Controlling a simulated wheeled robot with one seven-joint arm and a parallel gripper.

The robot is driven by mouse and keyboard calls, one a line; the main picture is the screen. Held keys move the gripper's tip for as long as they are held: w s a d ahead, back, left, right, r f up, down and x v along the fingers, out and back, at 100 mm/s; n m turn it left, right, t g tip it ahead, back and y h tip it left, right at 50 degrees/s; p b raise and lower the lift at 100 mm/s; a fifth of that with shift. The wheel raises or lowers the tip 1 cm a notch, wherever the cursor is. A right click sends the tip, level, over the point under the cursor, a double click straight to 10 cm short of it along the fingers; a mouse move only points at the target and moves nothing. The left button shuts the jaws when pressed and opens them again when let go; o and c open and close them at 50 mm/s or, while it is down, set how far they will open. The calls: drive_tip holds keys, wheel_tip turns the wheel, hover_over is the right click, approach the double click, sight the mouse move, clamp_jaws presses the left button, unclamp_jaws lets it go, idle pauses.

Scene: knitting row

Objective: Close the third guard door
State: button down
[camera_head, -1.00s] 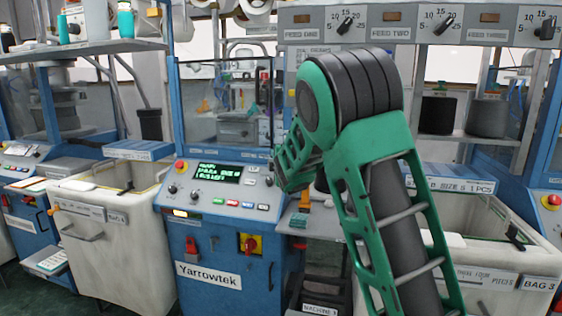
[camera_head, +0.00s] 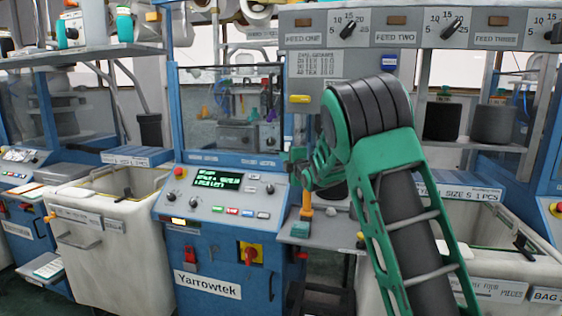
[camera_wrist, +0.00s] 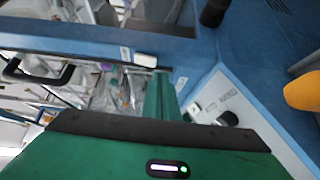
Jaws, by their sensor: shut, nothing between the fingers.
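A clear guard door (camera_head: 226,68) in a blue frame stands above the control panel of the middle machine. I cannot tell from its frame how far it is open, and no number shows on it. In the wrist view a blue frame bar (camera_wrist: 85,47) and a black bar handle (camera_wrist: 38,78) show, with clear panes around them. My gripper (camera_head: 294,162) is shut and empty, just right of the middle machine's control panel. In the wrist view its green finger (camera_wrist: 160,95) points up toward the blue frame; I cannot tell if it touches.
The control panel (camera_head: 220,205) has a lit screen and knobs. White bins (camera_head: 95,225) stand left, and another (camera_head: 490,250) stands right behind my arm. A grey feed panel (camera_head: 395,35) hangs above. A yellow-orange part (camera_wrist: 303,92) shows at the right in the wrist view.

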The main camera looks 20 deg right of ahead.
drive_tip(key=s+d, duration=0.6)
drive_tip(key=d, duration=0.1)
drive_tip(key=s+d+f+m+g+h, duration=0.1)
drive_tip(key=s+d+f+m+g, duration=0.1)
drive_tip(key=s+f+m+g, duration=0.3)
drive_tip(key=s+d+f+m, duration=0.1)
drive_tip(key=s+d+m, duration=0.15)
drive_tip(key=s, duration=0.45)
drive_tip(key=s+a+f+m+g, duration=0.1)
drive_tip(key=s+f+m+g, duration=0.2)
drive_tip(key=s, duration=1.3)
drive_tip(key=s+a+f+m+g, duration=0.2)
drive_tip(key=s+m, duration=0.6)
drive_tip(key=s, duration=0.8)
drive_tip(key=s+a+f+m+g, duration=0.1)
drive_tip(key=s+f+m+g, duration=0.4)
drive_tip(key=s, duration=1.1)
drive_tip(key=m+g, duration=0.1)
drive_tip(key=g, duration=0.2)
drive_tip(key=shift+s+a+f+y, duration=0.2)
drive_tip(key=shift+s+a+y, duration=0.1)
drive_tip(key=shift+s+a, duration=0.1)
